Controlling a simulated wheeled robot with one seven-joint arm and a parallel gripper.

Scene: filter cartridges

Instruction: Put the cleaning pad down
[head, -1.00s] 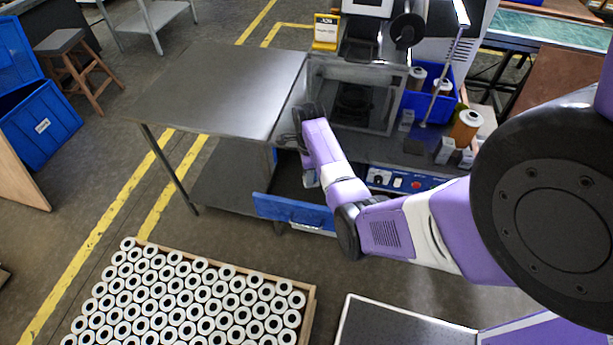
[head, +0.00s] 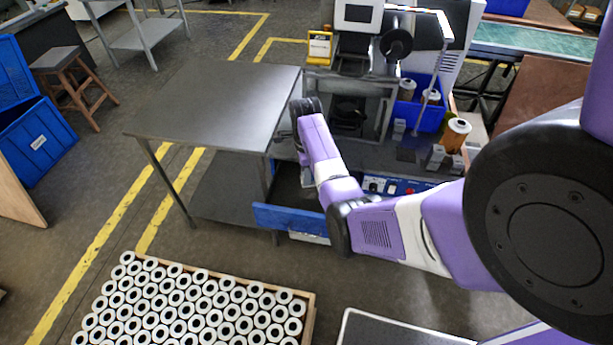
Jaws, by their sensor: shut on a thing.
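My gripper (head: 307,180) hangs low over the open blue drawer (head: 290,222), under the bench's front edge. It is mostly hidden behind my purple arm, and only a small grey part shows. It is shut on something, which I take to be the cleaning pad. I cannot make out the pad's outline or whether it touches the drawer floor. The drawer's dark inside is partly visible left of my arm.
A bare steel table (head: 215,100) stands left of the bench. The machine (head: 350,105) is behind my arm, with a blue bin (head: 428,115) and an orange-brown cartridge (head: 454,134) to its right. A crate of white cartridges (head: 308,325) is in front, on the floor.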

